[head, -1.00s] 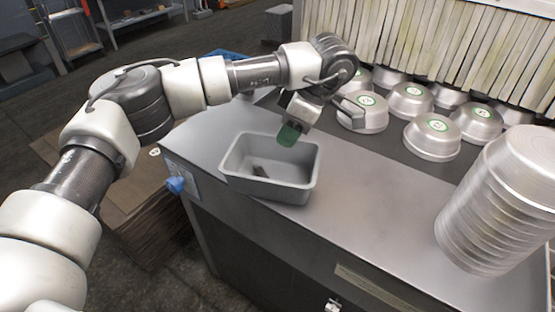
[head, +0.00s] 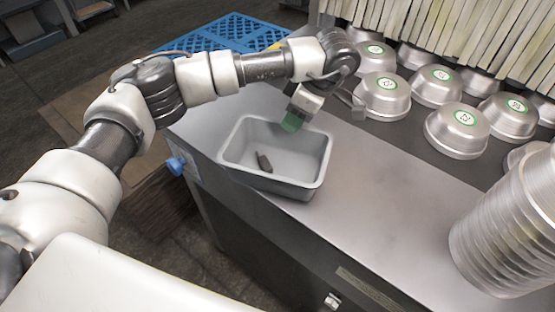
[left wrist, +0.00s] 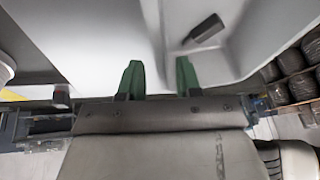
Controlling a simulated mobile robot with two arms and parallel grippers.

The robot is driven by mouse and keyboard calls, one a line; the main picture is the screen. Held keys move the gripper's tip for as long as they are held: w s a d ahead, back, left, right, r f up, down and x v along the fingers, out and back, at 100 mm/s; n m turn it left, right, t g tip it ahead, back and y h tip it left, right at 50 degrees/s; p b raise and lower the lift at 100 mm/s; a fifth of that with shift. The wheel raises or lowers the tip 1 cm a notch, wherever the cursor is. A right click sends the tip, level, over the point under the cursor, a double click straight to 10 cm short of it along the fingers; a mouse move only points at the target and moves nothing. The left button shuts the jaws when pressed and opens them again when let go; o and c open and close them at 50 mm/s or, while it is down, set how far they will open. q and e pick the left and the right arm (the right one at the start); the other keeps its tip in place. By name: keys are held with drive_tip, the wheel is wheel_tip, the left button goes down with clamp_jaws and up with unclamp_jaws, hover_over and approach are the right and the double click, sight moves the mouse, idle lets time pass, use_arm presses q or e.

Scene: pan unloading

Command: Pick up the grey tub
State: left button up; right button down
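The grey tub (head: 307,187) is an open rectangular bin standing upright on the metal counter near its left end. A small dark object (head: 264,163) lies on its floor; it also shows in the left wrist view (left wrist: 203,30). My left gripper (head: 293,121) has green fingertips and is at the tub's far rim. In the left wrist view the two fingers (left wrist: 160,80) are apart, with the tub's rim (left wrist: 153,35) running between them. One finger is on the inner side, the other on the outer side. Whether they touch the wall is unclear. My right gripper is not in view.
Several metal pans with green-ringed labels (head: 456,128) sit behind and right of the tub, below hanging strips (head: 440,40). A tall pan stack (head: 510,225) stands at the right. The counter (head: 375,190) between tub and stack is clear. A blue crate (head: 222,36) is behind.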

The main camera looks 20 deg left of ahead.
sight(287, 133)
use_arm(q)
drive_tip(key=x, duration=0.4)
drive_tip(key=shift+s, duration=0.2)
drive_tip(key=shift+c, duration=0.5)
clamp_jaws()
